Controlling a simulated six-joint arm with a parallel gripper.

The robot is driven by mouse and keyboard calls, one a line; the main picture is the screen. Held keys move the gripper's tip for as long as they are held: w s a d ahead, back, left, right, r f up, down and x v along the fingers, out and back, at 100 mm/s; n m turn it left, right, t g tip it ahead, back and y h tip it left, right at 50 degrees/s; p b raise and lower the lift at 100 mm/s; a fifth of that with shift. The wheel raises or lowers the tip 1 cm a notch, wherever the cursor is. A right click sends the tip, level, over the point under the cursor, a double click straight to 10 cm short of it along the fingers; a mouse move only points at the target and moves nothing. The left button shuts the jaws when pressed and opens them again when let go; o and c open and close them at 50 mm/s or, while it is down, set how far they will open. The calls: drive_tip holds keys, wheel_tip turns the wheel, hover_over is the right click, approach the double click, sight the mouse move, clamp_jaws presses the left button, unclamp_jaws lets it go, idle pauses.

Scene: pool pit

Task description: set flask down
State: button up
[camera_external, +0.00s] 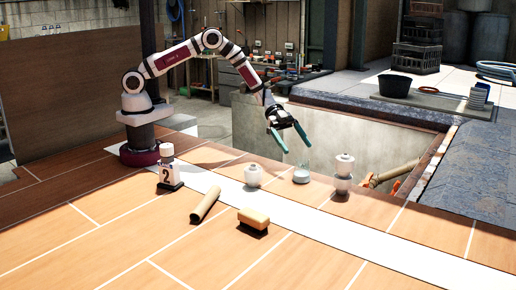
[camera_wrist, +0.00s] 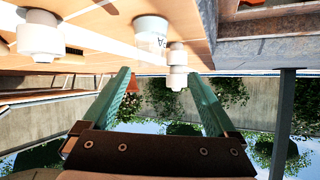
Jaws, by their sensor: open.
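A small pale flask (camera_external: 301,175) with a bluish-grey look stands on the wooden floor near the pit edge, apparently upright. In the wrist view the flask (camera_wrist: 152,29) shows at the top middle with dark marks on its side. My gripper (camera_external: 298,148) is open and empty, above the flask in the outside view, with a visible gap between them. Its two teal fingers are spread wide in the wrist view (camera_wrist: 160,78), and nothing is between them.
A white jar (camera_external: 253,176) stands left of the flask, and stacked white jars (camera_external: 343,173) stand right of it. A sponge-like block (camera_external: 254,220), a tan roll (camera_external: 206,204) and a "2" marker (camera_external: 170,178) are nearby. The pit (camera_external: 350,134) opens behind. The front floor is clear.

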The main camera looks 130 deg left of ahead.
wheel_tip(320, 180, up, 11)
drive_tip(key=w+y, duration=0.3)
drive_tip(key=y, duration=0.3)
drive_tip(key=s+d+r+n+g+y, duration=0.2)
drive_tip(key=s+d+r+y, duration=0.1)
drive_tip(key=s+r, duration=0.2)
drive_tip(key=s+d+g, duration=0.3)
drive_tip(key=s+d, duration=0.3)
drive_tip(key=s, duration=0.5)
drive_tip(key=s+d+m+g+h, duration=0.1)
drive_tip(key=s+d+g, duration=0.2)
drive_tip(key=s, duration=0.9)
drive_tip(key=s+d+f+g+h, duration=0.1)
drive_tip(key=s+d+g, duration=0.2)
drive_tip(key=s+d, duration=0.6)
drive_tip(key=s, duration=0.2)
drive_tip(key=shift+s+m, duration=0.3)
drive_tip(key=shift+f, duration=0.1)
